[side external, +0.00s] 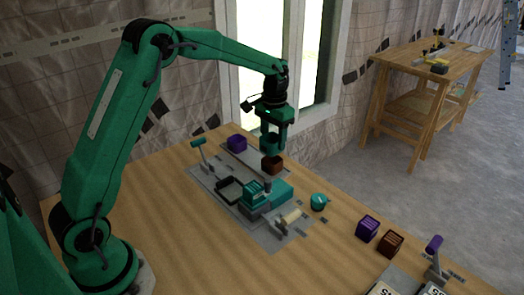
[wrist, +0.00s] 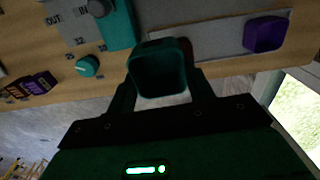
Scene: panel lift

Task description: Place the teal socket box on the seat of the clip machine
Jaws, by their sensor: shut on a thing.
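My gripper (side external: 271,137) is shut on a teal socket box (wrist: 158,72) and holds it in the air, its hollow end facing the wrist camera. In the side view the held box (side external: 270,143) hangs over the far part of the grey base, above a dark brown box (side external: 272,166). A bit of that brown box shows behind it in the wrist view (wrist: 187,48). The clip machine (side external: 280,191) has a teal body, and a teal ridged block (side external: 254,190) shows at its near side. I cannot tell which part is its seat.
A purple box (side external: 237,143) stands on the grey strip, near a lever (side external: 200,150). A cream-handled lever (side external: 288,219) is in front of the machine. A teal knob (side external: 320,201), another purple box (side external: 367,228) and another brown box (side external: 390,243) are to the right. The front-left tabletop is clear.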

